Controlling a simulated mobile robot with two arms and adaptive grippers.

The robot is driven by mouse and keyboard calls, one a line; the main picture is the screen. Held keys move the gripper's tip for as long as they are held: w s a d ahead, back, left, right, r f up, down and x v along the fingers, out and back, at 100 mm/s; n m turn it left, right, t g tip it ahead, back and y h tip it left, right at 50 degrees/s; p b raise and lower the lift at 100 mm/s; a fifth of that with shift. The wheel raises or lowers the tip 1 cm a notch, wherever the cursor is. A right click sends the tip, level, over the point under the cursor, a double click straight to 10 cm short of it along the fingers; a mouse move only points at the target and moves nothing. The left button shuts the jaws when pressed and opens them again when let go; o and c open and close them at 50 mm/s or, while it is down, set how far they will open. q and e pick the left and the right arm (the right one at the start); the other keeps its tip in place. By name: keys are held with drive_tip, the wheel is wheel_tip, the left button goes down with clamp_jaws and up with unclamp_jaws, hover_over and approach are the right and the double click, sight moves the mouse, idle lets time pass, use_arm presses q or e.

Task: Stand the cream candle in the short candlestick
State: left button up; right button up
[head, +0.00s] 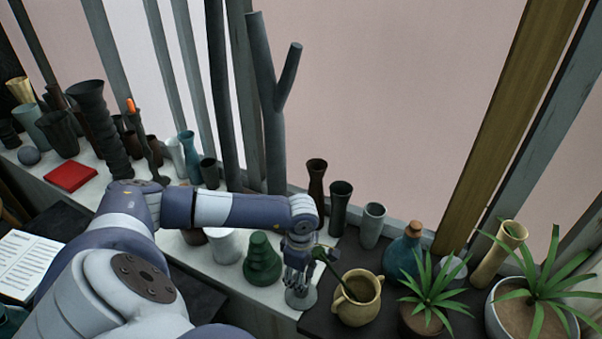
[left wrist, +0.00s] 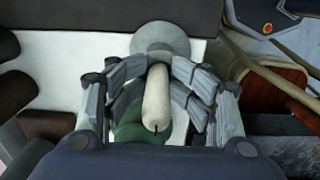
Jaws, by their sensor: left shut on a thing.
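The cream candle (left wrist: 156,98) is between the fingers of my left gripper (left wrist: 158,82), its dark wick end towards the wrist camera. My left gripper is shut on it; in the head view the gripper (head: 298,258) points down at the ledge's front edge and mostly hides the candle. The short candlestick (head: 301,299) shows as a grey round base right under the gripper. In the left wrist view its grey disc (left wrist: 160,36) lies beyond the candle's far end. I cannot tell whether the candle touches or sits in it. My right gripper is not in view.
A green stepped pot (head: 262,262) stands just left of the gripper, a white cup (head: 224,246) further left. A two-handled yellow jug (head: 360,304) stands close on the right. Dark vases (head: 339,205), a blue bottle (head: 404,258) and potted plants (head: 430,290) stand beyond.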

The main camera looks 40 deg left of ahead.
use_arm(q)
wheel_tip(320, 180, up, 12)
idle(0.5)
idle(0.8)
